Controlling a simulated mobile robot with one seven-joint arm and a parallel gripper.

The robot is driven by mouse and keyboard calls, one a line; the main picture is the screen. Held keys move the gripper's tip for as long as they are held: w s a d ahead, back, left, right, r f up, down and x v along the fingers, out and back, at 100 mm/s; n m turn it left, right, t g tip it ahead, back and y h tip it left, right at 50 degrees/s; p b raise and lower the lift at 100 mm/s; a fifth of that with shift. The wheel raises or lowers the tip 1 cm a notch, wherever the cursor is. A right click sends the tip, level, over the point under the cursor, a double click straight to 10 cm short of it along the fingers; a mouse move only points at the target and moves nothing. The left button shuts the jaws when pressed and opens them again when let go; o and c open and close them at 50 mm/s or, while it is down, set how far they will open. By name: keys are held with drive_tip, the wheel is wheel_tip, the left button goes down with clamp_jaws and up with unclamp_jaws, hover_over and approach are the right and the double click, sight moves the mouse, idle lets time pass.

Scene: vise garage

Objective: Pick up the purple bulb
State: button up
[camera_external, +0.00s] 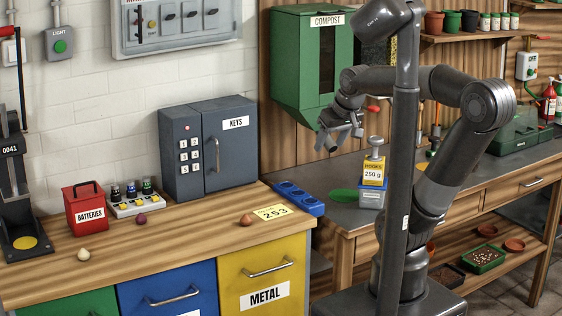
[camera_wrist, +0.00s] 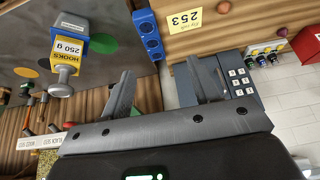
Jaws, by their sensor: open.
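The purple bulb (camera_external: 141,218) lies on the wooden counter in the external view, just in front of the strip of buttons and small bottles. In the wrist view it is a small dark reddish-purple spot (camera_wrist: 282,32) near the upper right. My gripper (camera_external: 340,138) is raised above the right end of the counter, well to the right of the bulb and apart from it. In the wrist view its two fingers (camera_wrist: 160,72) are spread with nothing between them.
A pale bulb (camera_external: 83,254) and a brown bulb (camera_external: 247,219) also lie on the counter (camera_external: 190,243). A red batteries box (camera_external: 84,206), bottle strip (camera_external: 136,203) and grey keys cabinet (camera_external: 209,148) stand behind.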

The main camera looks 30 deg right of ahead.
drive_tip(key=w+a+r, duration=0.2)
drive_tip(key=w+a, duration=0.6)
drive_tip(key=w, duration=0.3)
drive_tip(key=n+g+y, duration=0.1)
drive_tip(key=n, duration=0.2)
hover_over(142, 215)
drive_tip(key=s, duration=0.2)
drive_tip(key=f, duration=1.3)
drive_tip(key=d+f, duration=0.1)
drive_tip(key=f, duration=0.5)
drive_tip(key=shift+f, duration=0.4)
drive_tip(key=x, duration=0.5)
drive_tip(key=shift+a+f, duration=0.15)
drive_tip(key=shift+a, duration=0.1)
drive_tip(key=c, duration=1.1)
